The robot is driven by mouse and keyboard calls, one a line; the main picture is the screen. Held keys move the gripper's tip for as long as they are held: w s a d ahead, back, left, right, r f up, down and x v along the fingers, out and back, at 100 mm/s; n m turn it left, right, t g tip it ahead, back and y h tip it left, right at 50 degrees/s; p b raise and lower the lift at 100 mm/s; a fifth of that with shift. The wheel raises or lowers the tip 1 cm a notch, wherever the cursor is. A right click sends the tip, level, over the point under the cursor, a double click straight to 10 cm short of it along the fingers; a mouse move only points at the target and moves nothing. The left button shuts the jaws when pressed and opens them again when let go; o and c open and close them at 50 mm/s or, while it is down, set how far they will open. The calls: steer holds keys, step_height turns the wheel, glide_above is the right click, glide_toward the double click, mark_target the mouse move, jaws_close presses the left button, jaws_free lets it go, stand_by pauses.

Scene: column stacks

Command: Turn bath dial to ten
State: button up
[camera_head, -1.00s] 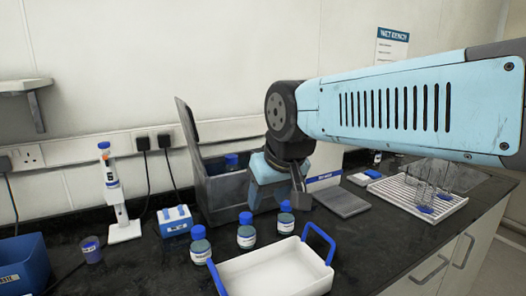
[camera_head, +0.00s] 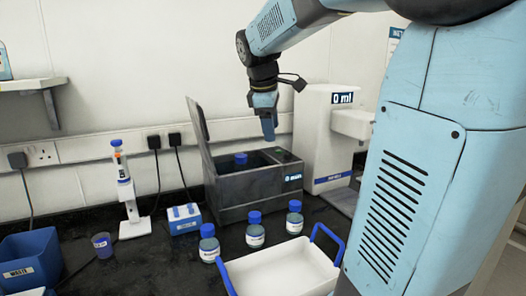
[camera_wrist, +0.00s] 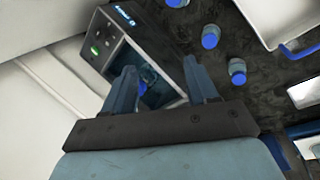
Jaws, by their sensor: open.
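The bath (camera_head: 238,192) is a dark grey box with its lid (camera_head: 198,118) standing open on the left. A small display (camera_head: 293,178) on its front right reads "0 min". A blue-capped bottle (camera_head: 240,158) stands inside the bath. The dial looks like a small dark knob on the bath's right top rim, partly obscured. My gripper (camera_head: 268,128) hangs above the right part of the bath, pointing down, open and empty. In the wrist view, my open fingers (camera_wrist: 158,70) frame the bath opening, and the bath's control strip (camera_wrist: 100,42) with a green light lies beyond them.
Several blue-capped bottles (camera_head: 255,235) and a white tray (camera_head: 275,272) with blue handles stand in front of the bath. A white dispenser (camera_head: 315,130) reading "0 ml" stands to its right. A pipette stand (camera_head: 130,205) and a blue bin (camera_head: 30,262) are at left.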

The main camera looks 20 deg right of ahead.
mark_target(288, 151)
steer(key=w+d+f+n+g+h, duration=0.1)
steer(key=w+d+n, duration=0.3)
steer(key=w, duration=0.3)
steer(key=w+d+n+g, duration=0.1)
steer(key=w+d+n, duration=0.35)
steer(key=w, duration=0.35)
steer(key=shift+m, duration=0.45)
steer(key=x, duration=1.3)
steer(key=shift+s+d+f, duration=0.3)
steer(key=shift+d, duration=0.05)
steer(key=shift+c, duration=0.4)
steer(key=c, duration=0.9)
steer(key=shift+w+a, duration=0.1)
steer(key=shift+a, duration=0.55)
steer(key=shift+c, duration=0.3)
steer(key=shift+d, duration=0.25)
steer(key=shift+d+g, duration=0.3)
steer(key=shift+d, duration=0.15)
steer(key=shift+m, duration=0.3)
steer(key=shift+d, duration=0.1)
